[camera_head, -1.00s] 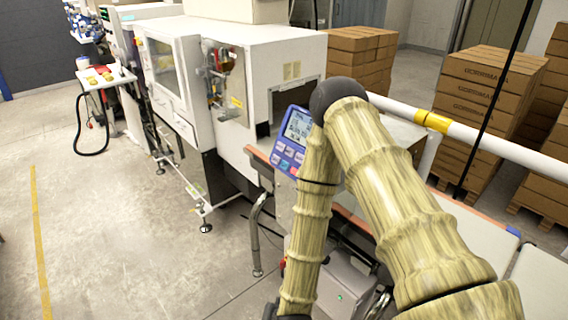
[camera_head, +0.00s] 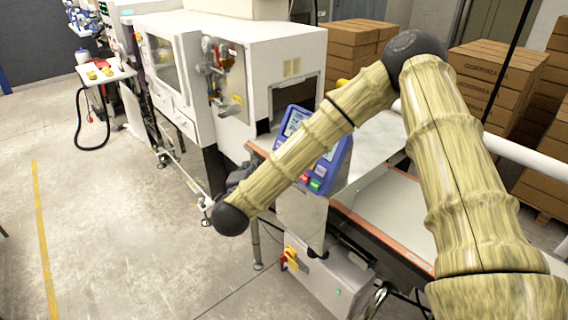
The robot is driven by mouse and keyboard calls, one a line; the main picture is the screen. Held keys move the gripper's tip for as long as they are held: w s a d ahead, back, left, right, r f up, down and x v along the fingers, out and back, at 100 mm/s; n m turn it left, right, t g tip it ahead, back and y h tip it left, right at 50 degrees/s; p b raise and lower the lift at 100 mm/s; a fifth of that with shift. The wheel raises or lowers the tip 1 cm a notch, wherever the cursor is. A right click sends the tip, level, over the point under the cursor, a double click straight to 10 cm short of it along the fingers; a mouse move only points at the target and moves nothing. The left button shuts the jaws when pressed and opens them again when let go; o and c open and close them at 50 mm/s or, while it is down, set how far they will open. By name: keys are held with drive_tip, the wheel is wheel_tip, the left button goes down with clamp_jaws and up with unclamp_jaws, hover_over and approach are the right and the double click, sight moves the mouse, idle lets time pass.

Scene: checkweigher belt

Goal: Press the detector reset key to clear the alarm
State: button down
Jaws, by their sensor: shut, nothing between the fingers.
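The blue detector control panel (camera_head: 340,163) stands tilted beside the belt, with a screen (camera_head: 295,122) at its upper left. My forearm crosses in front of it and hides much of its face. A red key (camera_head: 305,179) and a green key (camera_head: 316,185) show at its lower edge. Key labels are too small to read, so I cannot tell which is the reset key.
The white machine (camera_head: 270,48) stands behind the panel. The conveyor belt (camera_head: 385,205) with orange edges runs to the right. A grey box (camera_head: 330,285) with a yellow-and-red switch (camera_head: 291,258) sits below. Cartons (camera_head: 480,75) are stacked behind. Floor at left is clear.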

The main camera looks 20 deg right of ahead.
drive_tip(key=shift+d+r, duration=0.1)
drive_tip(key=shift+r, duration=0.15)
drive_tip(key=w+d+f+b, duration=0.1)
drive_tip(key=w+d+f, duration=0.1)
drive_tip(key=d+f, duration=0.2)
drive_tip(key=shift+w+d, duration=0.4)
drive_tip(key=shift+d, duration=1.3)
drive_tip(key=shift+w+d+f+b, duration=0.25)
drive_tip(key=shift+d+f+b, duration=0.2)
drive_tip(key=shift+d, duration=0.2)
idle(1.6)
drive_tip(key=shift+a+r, duration=0.1)
idle(0.3)
drive_tip(key=shift+s+a+r, duration=0.3)
drive_tip(key=shift+a, duration=0.3)
drive_tip(key=shift+a, duration=0.1)
